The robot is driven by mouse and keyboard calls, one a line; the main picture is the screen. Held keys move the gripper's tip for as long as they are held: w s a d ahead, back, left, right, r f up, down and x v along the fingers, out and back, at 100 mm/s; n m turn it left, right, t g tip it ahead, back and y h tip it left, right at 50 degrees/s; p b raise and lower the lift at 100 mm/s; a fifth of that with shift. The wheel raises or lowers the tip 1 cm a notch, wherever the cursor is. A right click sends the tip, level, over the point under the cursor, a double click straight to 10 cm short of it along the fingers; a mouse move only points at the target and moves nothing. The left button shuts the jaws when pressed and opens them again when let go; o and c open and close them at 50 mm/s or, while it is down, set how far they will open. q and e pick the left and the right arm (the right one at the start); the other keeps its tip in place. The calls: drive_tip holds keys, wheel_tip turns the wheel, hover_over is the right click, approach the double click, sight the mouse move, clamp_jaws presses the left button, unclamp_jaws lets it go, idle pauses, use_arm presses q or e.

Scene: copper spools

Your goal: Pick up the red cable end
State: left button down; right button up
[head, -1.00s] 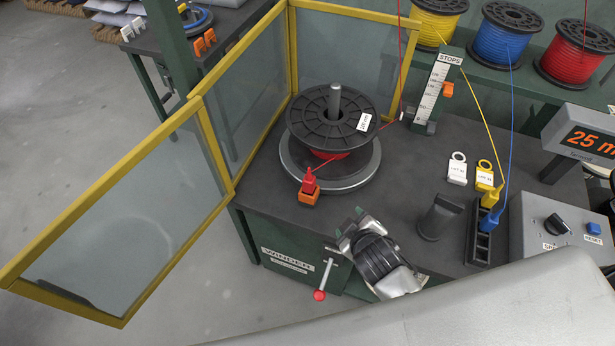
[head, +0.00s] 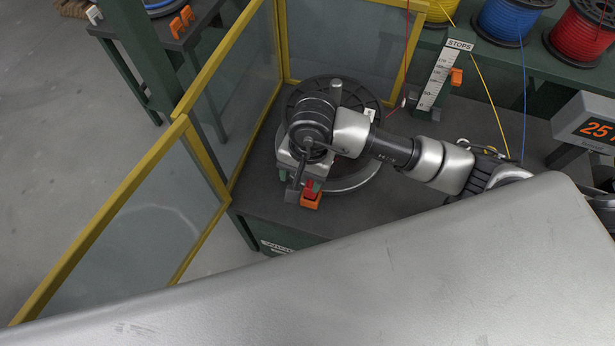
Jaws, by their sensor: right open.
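The red cable end (head: 311,187) sits in an orange clip (head: 311,201) at the front left of the winder table. My right gripper (head: 298,184) is open and points down just left of the red cable end, close beside it. I cannot tell whether they touch. My right arm reaches in from the right over the black spool (head: 362,98) and hides much of it, along with the red cable leading to the end. My left gripper is not in view.
Yellow-framed clear guard panels (head: 190,140) stand left of and behind the spool. A STOPS gauge (head: 441,80) stands at the back right. Blue (head: 508,22) and red (head: 588,32) spools sit on the rear shelf. A display (head: 588,125) is at right.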

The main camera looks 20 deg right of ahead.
sight(311, 185)
drive_tip(key=shift+w+d+h, duration=0.45)
drive_tip(key=shift+d+h, duration=0.15)
drive_tip(key=shift+d, duration=0.25)
drive_tip(key=shift+w+d+f+n, duration=0.1)
drive_tip(key=shift+d+f+n, duration=0.15)
drive_tip(key=shift+n, duration=0.05)
wheel_tip(311, 185, down, 4)
drive_tip(key=shift+f+p, duration=0.25)
drive_tip(key=shift+p, duration=0.2)
wheel_tip(311, 185, down, 5)
drive_tip(key=shift+w+d+r+p, duration=0.1)
drive_tip(key=shift+p, duration=0.75)
drive_tip(key=shift+f, duration=0.35)
drive_tip(key=shift+w, duration=0.1)
drive_tip(key=shift+c, duration=0.4)
drive_tip(key=c, duration=0.9)
